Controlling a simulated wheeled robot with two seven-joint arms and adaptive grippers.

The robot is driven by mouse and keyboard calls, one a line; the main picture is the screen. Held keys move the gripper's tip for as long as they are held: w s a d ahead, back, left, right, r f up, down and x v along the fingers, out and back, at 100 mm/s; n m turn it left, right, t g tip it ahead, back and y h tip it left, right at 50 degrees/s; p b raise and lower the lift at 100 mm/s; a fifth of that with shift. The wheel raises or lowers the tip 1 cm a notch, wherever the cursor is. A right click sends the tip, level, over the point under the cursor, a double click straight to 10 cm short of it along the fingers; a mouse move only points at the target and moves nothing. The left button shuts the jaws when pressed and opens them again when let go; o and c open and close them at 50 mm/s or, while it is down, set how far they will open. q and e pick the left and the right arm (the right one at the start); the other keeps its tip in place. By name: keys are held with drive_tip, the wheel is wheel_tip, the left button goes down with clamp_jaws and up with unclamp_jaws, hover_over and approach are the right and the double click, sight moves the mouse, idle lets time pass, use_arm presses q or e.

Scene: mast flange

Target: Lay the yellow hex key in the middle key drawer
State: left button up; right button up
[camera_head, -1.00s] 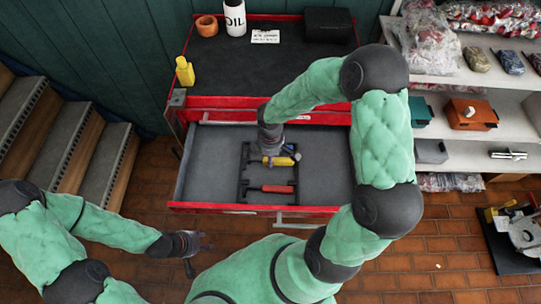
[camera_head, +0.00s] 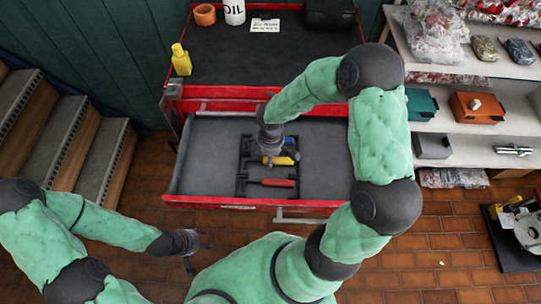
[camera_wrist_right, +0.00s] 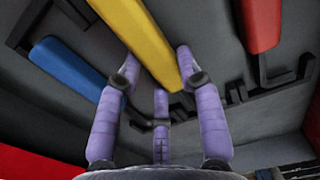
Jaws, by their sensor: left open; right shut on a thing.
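The open drawer (camera_head: 325,170) of the red tool cart is grey inside. It holds a dark rack (camera_head: 243,172) with coloured hex keys. The yellow hex key (camera_head: 279,160) lies at the middle of the rack, between a red key (camera_head: 275,183) and a blue key, which is mostly covered by my arm in the head view. My right gripper (camera_head: 270,155) reaches down into the drawer and is shut on the yellow key's handle; in the right wrist view its purple fingers (camera_wrist_right: 160,75) flank the yellow handle (camera_wrist_right: 140,35). My left gripper (camera_head: 196,246) is open and empty, outside the drawer at lower left.
The blue handle (camera_wrist_right: 68,70) and red handle (camera_wrist_right: 260,22) lie close on either side of the fingers. A yellow bottle (camera_head: 181,62) and an oil can (camera_head: 234,12) stand on the cart top. Shelves (camera_head: 470,160) stand at right, steps (camera_head: 85,160) at left.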

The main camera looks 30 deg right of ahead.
drive_tip(key=o, duration=1.3)
wheel_tip(320, 180, up, 12)
idle(0.4)
